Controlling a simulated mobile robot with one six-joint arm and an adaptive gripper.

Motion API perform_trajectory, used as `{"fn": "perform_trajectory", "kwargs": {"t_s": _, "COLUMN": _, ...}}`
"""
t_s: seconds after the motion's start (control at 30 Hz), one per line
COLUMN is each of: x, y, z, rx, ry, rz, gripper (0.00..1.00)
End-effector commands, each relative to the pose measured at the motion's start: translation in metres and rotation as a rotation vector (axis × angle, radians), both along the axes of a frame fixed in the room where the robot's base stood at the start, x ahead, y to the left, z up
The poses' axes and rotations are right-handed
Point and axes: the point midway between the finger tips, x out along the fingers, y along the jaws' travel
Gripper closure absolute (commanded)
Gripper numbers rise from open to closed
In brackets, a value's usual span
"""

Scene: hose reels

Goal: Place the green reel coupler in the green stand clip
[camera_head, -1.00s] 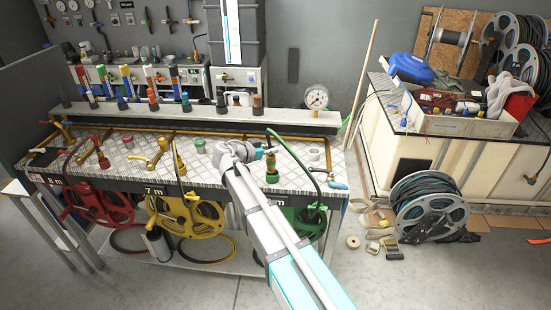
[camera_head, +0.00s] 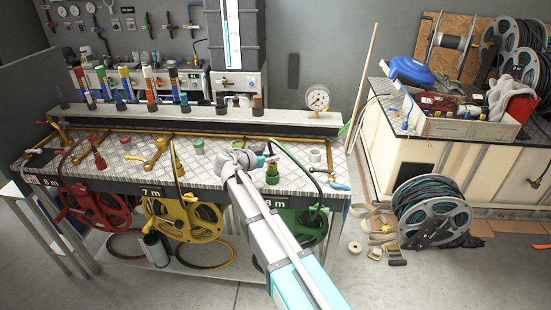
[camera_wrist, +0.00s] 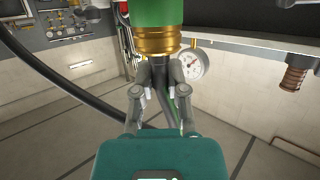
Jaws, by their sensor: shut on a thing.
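The green coupler (camera_head: 272,176) is at the right part of the workbench, below my gripper (camera_head: 268,158), with a black hose looping from it to the green reel (camera_head: 300,225). In the wrist view the coupler's green body (camera_wrist: 158,12) with its brass collar (camera_wrist: 158,40) fills the top, and my gripper's fingers (camera_wrist: 160,68) are shut just at the collar, around the hose end. Whether the coupler touches the bench is hard to tell. I cannot make out the green stand clip for certain among the coloured holders (camera_head: 125,85) on the back rail.
The yellow reel (camera_head: 188,218) and red reel (camera_head: 95,210) hang under the bench to the left. A white ring (camera_head: 315,155) and a green cap (camera_head: 198,146) lie on the bench top. A round gauge (camera_head: 317,98) stands at the rail's right end.

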Motion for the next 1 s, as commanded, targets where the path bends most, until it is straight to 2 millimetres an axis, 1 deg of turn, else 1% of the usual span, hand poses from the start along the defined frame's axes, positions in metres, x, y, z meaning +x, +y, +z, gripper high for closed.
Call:
{"fn": "perform_trajectory", "kwargs": {"t_s": 0.1, "x": 0.0, "y": 0.0, "z": -0.004, "rx": -0.001, "ry": -0.001, "rz": 0.0, "gripper": 1.0}}
{"fn": "perform_trajectory", "kwargs": {"t_s": 0.13, "x": 0.0, "y": 0.0, "z": -0.003, "rx": 0.0, "ry": 0.0, "rz": 0.0, "gripper": 0.77}}
{"fn": "perform_trajectory", "kwargs": {"t_s": 0.2, "x": 0.0, "y": 0.0, "z": -0.002, "rx": 0.0, "ry": 0.0, "rz": 0.0, "gripper": 0.64}}
{"fn": "perform_trajectory", "kwargs": {"t_s": 0.3, "x": 0.0, "y": 0.0, "z": -0.002, "rx": 0.0, "ry": 0.0, "rz": 0.0, "gripper": 0.48}}
{"fn": "perform_trajectory", "kwargs": {"t_s": 0.67, "x": 0.0, "y": 0.0, "z": -0.002, "rx": 0.0, "ry": 0.0, "rz": 0.0, "gripper": 0.48}}
{"fn": "perform_trajectory", "kwargs": {"t_s": 0.83, "x": 0.0, "y": 0.0, "z": 0.002, "rx": 0.0, "ry": 0.0, "rz": 0.0, "gripper": 0.48}}
{"fn": "perform_trajectory", "kwargs": {"t_s": 1.0, "x": -0.011, "y": 0.012, "z": 0.007, "rx": 0.0, "ry": 0.0, "rz": 0.002, "gripper": 0.48}}
